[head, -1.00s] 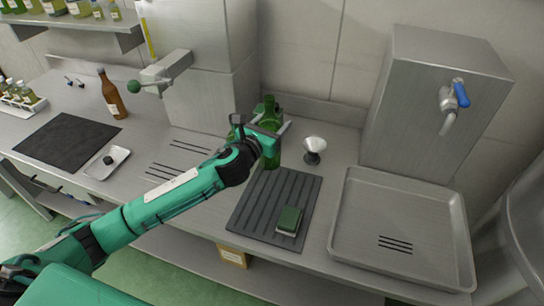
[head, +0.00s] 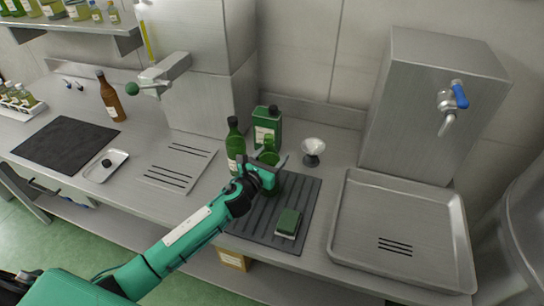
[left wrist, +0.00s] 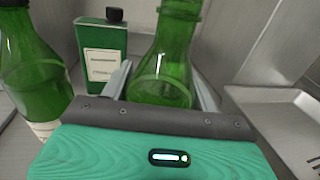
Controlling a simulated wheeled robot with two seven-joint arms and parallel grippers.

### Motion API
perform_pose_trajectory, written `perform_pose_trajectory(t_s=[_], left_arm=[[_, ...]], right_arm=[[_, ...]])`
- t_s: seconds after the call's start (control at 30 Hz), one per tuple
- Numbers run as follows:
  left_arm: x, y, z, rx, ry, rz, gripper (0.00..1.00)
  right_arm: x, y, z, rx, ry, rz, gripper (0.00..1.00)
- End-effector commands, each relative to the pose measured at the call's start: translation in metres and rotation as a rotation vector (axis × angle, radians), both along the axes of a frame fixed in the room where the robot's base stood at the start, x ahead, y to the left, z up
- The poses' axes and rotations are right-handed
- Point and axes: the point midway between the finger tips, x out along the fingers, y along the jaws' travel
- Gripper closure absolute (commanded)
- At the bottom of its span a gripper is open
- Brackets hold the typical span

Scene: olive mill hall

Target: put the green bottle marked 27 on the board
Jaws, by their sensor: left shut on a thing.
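My left gripper (head: 268,168) is shut on a green glass bottle (left wrist: 165,78). The bottle is upright, with its neck (head: 268,146) showing above the fingers. In the head view it is over the back part of the dark ribbed board (head: 247,222). My gripper hides part of it, and I cannot tell whether its base touches the board. I see no number on it. Another green bottle (head: 235,143) with a dark cap and a pale label stands behind the gripper to the left; it also shows in the left wrist view (left wrist: 32,75). My right gripper is not in view.
A green sponge (head: 288,222) lies on the board's front right. A green tin (head: 268,125) and a small funnel-like stand (head: 313,150) are behind. A steel tray (head: 400,215) is right, under a tap. A brown bottle (head: 110,98) and black mat (head: 60,147) are left.

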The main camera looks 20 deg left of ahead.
Motion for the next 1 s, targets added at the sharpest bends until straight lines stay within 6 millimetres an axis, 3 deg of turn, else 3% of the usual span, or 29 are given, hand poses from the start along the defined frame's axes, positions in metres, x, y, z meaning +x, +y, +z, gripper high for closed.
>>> perform_pose_trajectory(t_s=[0.17, 0.2, 0.3, 0.7, 1.0], left_arm=[[0.000, 0.000, -0.003, 0.000, -0.002, 0.000, 0.89], [0.000, 0.000, -0.004, 0.000, 0.000, 0.000, 0.38], [0.000, 0.000, -0.003, -0.001, 0.000, 0.000, 0.18], [-0.002, 0.000, 0.001, 0.001, 0.000, 0.000, 0.18], [-0.054, 0.013, -0.004, 0.002, 0.001, -0.001, 0.18]], right_arm=[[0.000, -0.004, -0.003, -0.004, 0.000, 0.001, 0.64], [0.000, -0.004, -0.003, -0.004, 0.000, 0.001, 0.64], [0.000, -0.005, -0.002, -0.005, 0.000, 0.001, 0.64], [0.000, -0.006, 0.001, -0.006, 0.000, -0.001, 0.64], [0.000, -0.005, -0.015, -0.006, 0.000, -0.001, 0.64]])
